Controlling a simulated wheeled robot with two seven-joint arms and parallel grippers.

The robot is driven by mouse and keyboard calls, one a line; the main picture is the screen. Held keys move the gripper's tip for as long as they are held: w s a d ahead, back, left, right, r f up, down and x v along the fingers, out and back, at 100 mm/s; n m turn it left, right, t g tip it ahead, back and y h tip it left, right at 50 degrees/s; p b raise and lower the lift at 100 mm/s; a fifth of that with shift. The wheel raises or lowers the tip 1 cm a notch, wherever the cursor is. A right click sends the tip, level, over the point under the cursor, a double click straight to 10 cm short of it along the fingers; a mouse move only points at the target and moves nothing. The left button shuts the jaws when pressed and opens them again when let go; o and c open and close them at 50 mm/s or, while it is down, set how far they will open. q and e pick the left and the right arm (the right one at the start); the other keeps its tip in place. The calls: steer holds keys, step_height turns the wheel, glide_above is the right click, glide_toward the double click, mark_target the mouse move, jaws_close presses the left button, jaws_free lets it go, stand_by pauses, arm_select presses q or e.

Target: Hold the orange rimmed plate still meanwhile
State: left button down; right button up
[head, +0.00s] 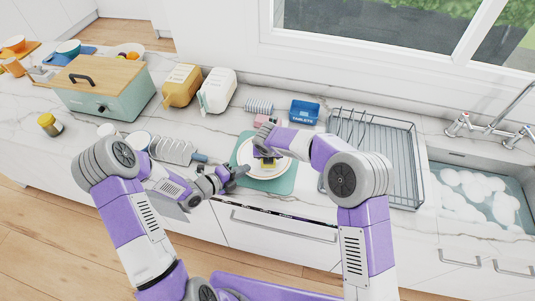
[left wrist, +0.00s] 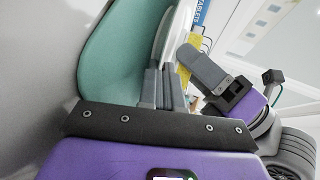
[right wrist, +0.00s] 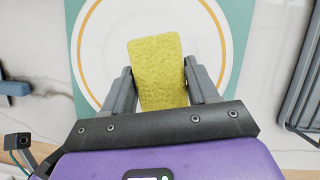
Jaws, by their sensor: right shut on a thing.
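The orange rimmed plate (head: 243,155) lies on a teal mat (head: 284,184) on the counter. It fills much of the right wrist view (right wrist: 88,45), white with an orange ring. My left gripper (head: 236,173) is at the plate's near left edge. In the left wrist view its fingers (left wrist: 163,85) are close together, with the plate's thin white rim (left wrist: 167,35) between them. My right gripper (right wrist: 158,85) is over the plate and shut on a yellow sponge (right wrist: 158,65). The sponge is against or just above the plate; I cannot tell which. My right arm partly covers the plate in the head view.
A dish rack (head: 400,160) and a foamy sink (head: 480,195) are at right. A blue tablets box (head: 304,111) and a pink block stand behind the mat. A plate holder (head: 173,150) stands left, near my left arm. A green bread box (head: 105,90) is farther left.

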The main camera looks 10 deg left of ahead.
steer(key=shift+r, duration=3.4)
arm_select(q)
steer(key=c, duration=1.2)
jaws_free()
steer(key=shift+c, duration=0.2)
steer(key=shift+s+f, duration=0.1)
steer(key=shift+s+a, duration=0.35)
steer(key=v, duration=1.1)
steer(key=shift+r, duration=0.4)
steer(key=shift+d, duration=0.1)
